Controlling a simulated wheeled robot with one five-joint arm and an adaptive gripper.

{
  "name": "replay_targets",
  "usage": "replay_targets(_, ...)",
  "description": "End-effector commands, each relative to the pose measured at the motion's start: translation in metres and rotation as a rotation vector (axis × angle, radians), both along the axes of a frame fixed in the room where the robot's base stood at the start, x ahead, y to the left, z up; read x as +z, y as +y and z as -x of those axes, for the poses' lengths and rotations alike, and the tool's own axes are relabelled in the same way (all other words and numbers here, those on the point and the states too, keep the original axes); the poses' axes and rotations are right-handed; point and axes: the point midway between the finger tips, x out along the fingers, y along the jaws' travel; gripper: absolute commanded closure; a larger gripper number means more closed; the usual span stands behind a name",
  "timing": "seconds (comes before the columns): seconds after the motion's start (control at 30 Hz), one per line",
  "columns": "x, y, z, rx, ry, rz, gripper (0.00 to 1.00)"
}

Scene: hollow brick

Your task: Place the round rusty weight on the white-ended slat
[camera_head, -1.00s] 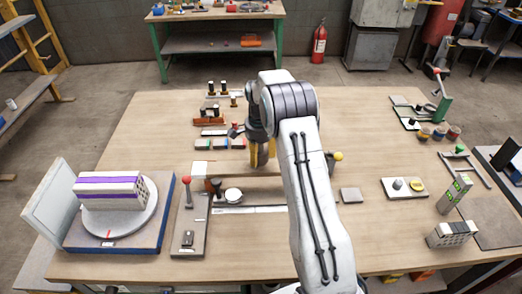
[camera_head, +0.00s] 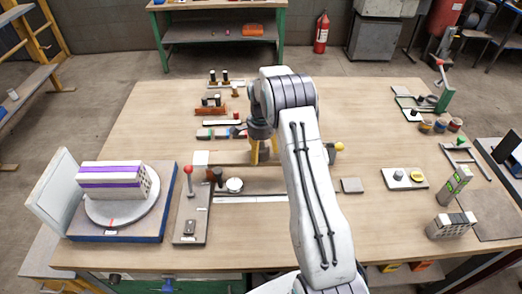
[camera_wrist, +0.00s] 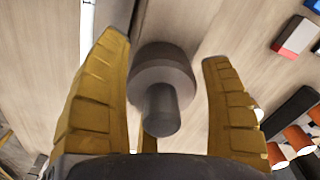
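A round, dull grey-brown weight (camera_wrist: 163,72) with a dark knob sits between the yellow fingers of my gripper (camera_wrist: 168,75) in the wrist view. A strip of wood shows between the weight and the right finger. The left finger overlaps the weight's edge, and I cannot tell whether they touch. In the head view my gripper (camera_head: 264,152) is low over the table; the weight cannot be made out there. The slat (camera_head: 236,158) lies to the left of and beneath the gripper, with its white end (camera_head: 200,158) at the left.
Coloured blocks (camera_head: 206,134) and an orange-brown weight holder (camera_head: 210,111) lie beyond the slat. A turntable (camera_head: 122,207) with a brick is at left. A flat grey plate (camera_head: 351,185) lies at right.

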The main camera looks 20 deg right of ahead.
Motion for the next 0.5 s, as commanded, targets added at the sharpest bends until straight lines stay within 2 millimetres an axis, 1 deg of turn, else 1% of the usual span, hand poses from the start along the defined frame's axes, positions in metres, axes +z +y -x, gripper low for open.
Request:
replay_targets(0.07,0.000,0.000,0.000,0.000,0.000,0.000,0.20)
replay_targets(0.33,0.001,0.000,0.000,0.000,0.000,0.000,0.20)
replay_targets(0.43,0.006,0.000,0.000,0.000,-0.001,0.001,0.20)
replay_targets(0.5,0.012,0.000,-0.001,0.000,-0.003,0.000,0.20)
